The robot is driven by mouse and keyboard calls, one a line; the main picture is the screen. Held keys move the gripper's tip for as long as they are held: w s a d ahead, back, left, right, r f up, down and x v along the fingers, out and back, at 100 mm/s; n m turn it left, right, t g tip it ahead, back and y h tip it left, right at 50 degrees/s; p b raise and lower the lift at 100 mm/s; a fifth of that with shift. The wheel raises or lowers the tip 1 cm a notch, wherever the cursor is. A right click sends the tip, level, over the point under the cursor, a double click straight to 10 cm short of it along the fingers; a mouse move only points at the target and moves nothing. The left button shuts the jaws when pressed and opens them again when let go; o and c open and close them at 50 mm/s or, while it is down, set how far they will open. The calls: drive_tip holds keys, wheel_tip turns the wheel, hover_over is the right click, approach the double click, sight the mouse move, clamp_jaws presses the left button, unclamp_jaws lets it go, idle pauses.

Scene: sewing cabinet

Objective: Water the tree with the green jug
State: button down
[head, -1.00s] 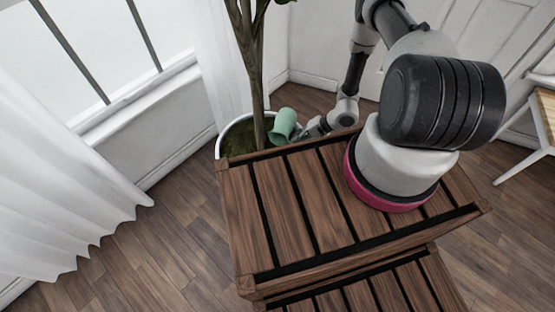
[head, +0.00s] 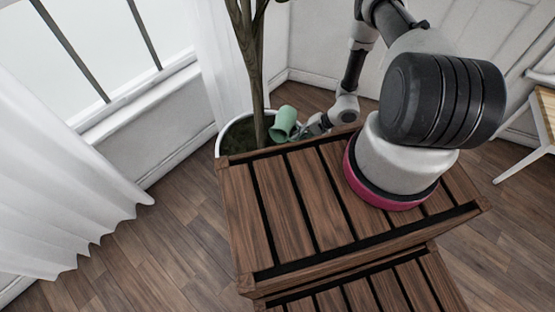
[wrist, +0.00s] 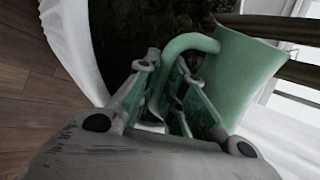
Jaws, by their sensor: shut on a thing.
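The green jug (head: 284,122) is tilted over the near right side of the white pot (head: 221,133), beside the tree trunk (head: 258,75). My gripper (head: 303,132) is shut on the jug's handle. In the wrist view the jug body (wrist: 245,72) lies beyond my gripper (wrist: 172,78), with the curved handle between the fingers. The dark soil and greenery (wrist: 120,40) in the pot show next to the jug. The inside of the jug, and whether anything flows from it, cannot be seen.
A slatted wooden cabinet top (head: 290,210) fills the middle, close in front of the pot. A white curtain (head: 60,190) and window stand at left. A light wooden table (head: 546,110) is at the right edge. The floor at left is clear.

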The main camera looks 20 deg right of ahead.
drive_tip(key=shift+w+d+r+g+y, duration=0.2)
drive_tip(key=shift+w+d+g+y, duration=0.1)
drive_tip(key=shift+w+g, duration=0.1)
drive_tip(key=shift+s+a+r+m+g+y, duration=0.15)
drive_tip(key=shift+s+r+m+g+y, duration=0.25)
drive_tip(key=shift+g, duration=0.3)
drive_tip(key=shift+a, duration=0.1)
idle(1.1)
